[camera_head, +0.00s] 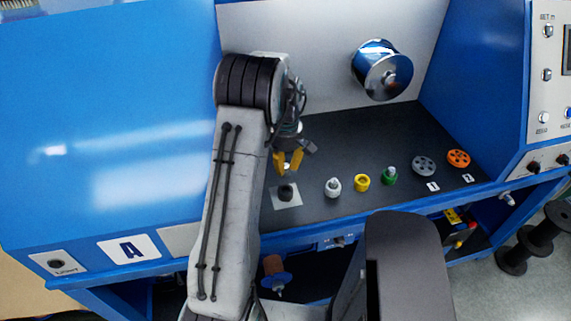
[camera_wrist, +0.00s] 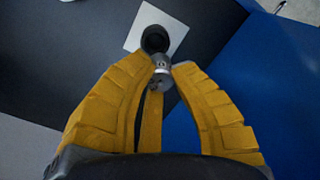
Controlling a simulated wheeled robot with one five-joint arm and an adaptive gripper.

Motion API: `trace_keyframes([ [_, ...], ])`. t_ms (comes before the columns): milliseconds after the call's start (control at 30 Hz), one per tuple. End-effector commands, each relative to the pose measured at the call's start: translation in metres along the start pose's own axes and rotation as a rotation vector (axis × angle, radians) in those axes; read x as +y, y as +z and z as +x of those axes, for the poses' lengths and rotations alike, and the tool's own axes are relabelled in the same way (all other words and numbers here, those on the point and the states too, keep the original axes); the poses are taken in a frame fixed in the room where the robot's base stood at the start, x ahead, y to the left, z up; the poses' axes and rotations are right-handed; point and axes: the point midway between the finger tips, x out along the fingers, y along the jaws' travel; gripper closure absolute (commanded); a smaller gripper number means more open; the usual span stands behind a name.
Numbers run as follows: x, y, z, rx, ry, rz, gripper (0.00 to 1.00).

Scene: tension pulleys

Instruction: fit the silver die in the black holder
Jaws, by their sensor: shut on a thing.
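The silver die (camera_wrist: 162,66) is small and round, held between the yellow fingertips of my gripper (camera_wrist: 161,76) in the wrist view. In the head view my gripper (camera_head: 288,161) points down over the dark bench top, with a bit of the die at its tips. The black holder (camera_head: 286,193) is a short round piece on a white square plate, just below my gripper in the picture. In the wrist view the holder (camera_wrist: 155,39) sits just beyond the die, which appears above the bench; the exact height gap is hard to tell.
To the right of the holder stand a white-and-silver piece (camera_head: 333,188), a yellow one (camera_head: 362,183) and a green one (camera_head: 389,177). Beyond are a grey pulley (camera_head: 423,165) and an orange pulley (camera_head: 458,158). A shiny spool (camera_head: 388,78) is on the back wall. Blue panels flank the bench.

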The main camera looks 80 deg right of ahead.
Motion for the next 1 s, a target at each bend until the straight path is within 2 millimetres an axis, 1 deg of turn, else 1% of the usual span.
trace_keyframes([
  [167, 0.000, 0.000, 0.003, 0.000, 0.000, -0.002, 1.00],
  [267, 0.000, 0.000, 0.008, 0.000, -0.001, -0.002, 1.00],
  [700, 0.001, 0.000, 0.043, 0.000, 0.000, -0.002, 1.00],
  [1000, 0.001, -0.001, 0.062, 0.000, -0.001, -0.002, 1.00],
])
